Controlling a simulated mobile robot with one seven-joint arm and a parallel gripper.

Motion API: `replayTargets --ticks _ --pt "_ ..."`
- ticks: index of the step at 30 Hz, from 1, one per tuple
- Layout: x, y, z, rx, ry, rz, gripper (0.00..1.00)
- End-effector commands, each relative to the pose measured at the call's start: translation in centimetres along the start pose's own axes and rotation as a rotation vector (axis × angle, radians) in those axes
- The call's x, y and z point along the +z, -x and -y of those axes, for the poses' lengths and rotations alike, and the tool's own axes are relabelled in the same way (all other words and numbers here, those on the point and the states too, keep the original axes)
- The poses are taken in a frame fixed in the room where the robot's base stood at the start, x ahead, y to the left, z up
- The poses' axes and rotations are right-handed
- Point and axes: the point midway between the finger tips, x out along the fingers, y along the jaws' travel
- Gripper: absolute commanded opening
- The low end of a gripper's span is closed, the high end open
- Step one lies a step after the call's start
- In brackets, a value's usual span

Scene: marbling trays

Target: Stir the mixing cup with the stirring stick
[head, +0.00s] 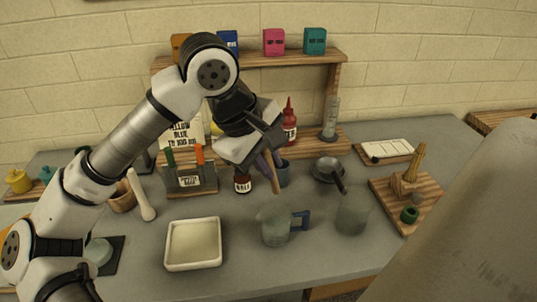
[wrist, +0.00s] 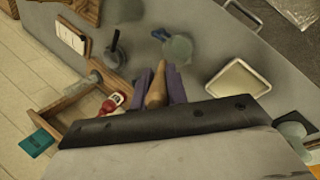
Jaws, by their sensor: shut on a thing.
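My gripper (head: 268,160) is shut on a brown wooden stick (head: 272,178), its lower end hanging above the table. In the wrist view the stick (wrist: 157,88) stands between two purple fingers (wrist: 160,85). A see-through cup with a blue handle (head: 275,230) stands on the table in front of and below the gripper; it also shows in the wrist view (wrist: 178,49), beyond the stick tip. A second see-through greenish cup (head: 352,215) stands to its right. I cannot tell which of the two is the mixing cup. The stick appears apart from both.
A white square tray (head: 193,265) lies left of the handled cup. A dark pan (head: 326,168) and a wooden board (head: 385,196) lie to the right. A wooden shelf (head: 335,95) stands behind.

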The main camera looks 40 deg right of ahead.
Motion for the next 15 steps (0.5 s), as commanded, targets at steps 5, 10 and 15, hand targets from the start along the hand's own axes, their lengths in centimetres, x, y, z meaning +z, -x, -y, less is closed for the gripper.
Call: replayTargets --ticks 5,10,15 --pt "0.1 -0.6 0.1 0.004 0.0 0.003 0.0" --pt "-0.1 -1.5 0.5 0.004 0.0 0.002 0.0" --pt "-0.4 -2.8 1.1 0.003 0.0 0.004 0.0"
